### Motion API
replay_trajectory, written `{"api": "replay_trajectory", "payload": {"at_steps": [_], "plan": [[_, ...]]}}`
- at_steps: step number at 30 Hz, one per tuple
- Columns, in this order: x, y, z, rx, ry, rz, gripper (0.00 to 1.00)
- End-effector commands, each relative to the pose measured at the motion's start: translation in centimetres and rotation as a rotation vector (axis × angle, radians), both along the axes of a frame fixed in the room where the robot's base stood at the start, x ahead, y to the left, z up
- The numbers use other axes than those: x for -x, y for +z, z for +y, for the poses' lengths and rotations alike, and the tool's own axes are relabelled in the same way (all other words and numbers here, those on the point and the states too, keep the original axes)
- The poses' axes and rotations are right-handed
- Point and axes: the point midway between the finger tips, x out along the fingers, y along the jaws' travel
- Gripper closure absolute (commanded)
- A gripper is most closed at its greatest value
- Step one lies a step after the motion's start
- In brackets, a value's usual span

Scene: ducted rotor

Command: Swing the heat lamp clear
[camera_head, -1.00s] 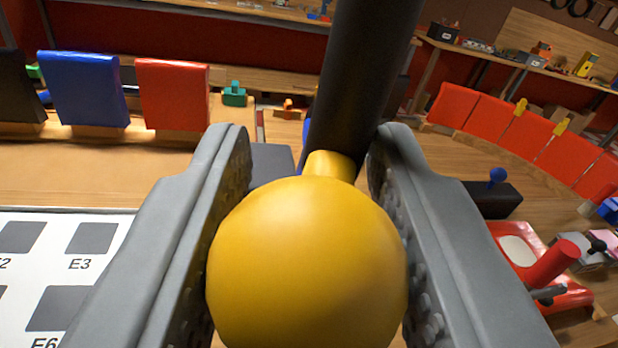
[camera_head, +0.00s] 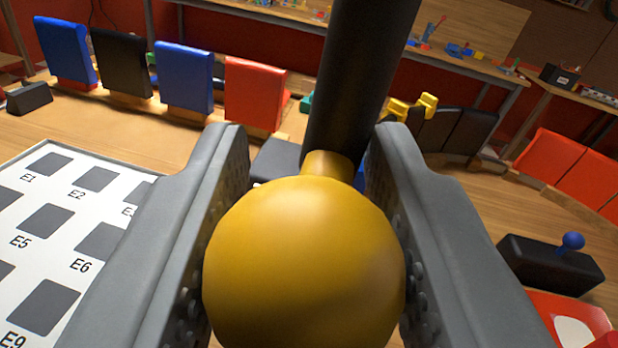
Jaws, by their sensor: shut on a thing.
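A yellow ball knob (camera_head: 303,265) on a short yellow stem fills the lower middle of the view. My gripper (camera_head: 303,240) is shut on it, with one grey finger on each side. Behind the knob a thick black post or arm (camera_head: 360,85) rises out of the top of the frame, and the stem runs to it. The lamp's head cannot be made out, and the knob and fingers hide what lies below.
A white board with grey labelled squares (camera_head: 112,217) lies at left. Blue, black and red upright panels (camera_head: 184,78) stand behind it. A black block with a blue knob (camera_head: 550,262) and a red part (camera_head: 560,312) are at right. Workbenches stand at the back.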

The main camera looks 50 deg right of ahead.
Motion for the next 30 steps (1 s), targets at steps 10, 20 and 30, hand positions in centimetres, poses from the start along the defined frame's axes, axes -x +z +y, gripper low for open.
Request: {"api": "replay_trajectory", "payload": {"at_steps": [10,20,30], "plan": [[-0.04,0.30,0.05,0.002,0.002,-0.003,0.59],[-0.02,0.13,0.01,0.001,0.000,-0.002,0.47],[0.05,0.09,0.06,0.001,0.000,-0.001,0.47]]}}
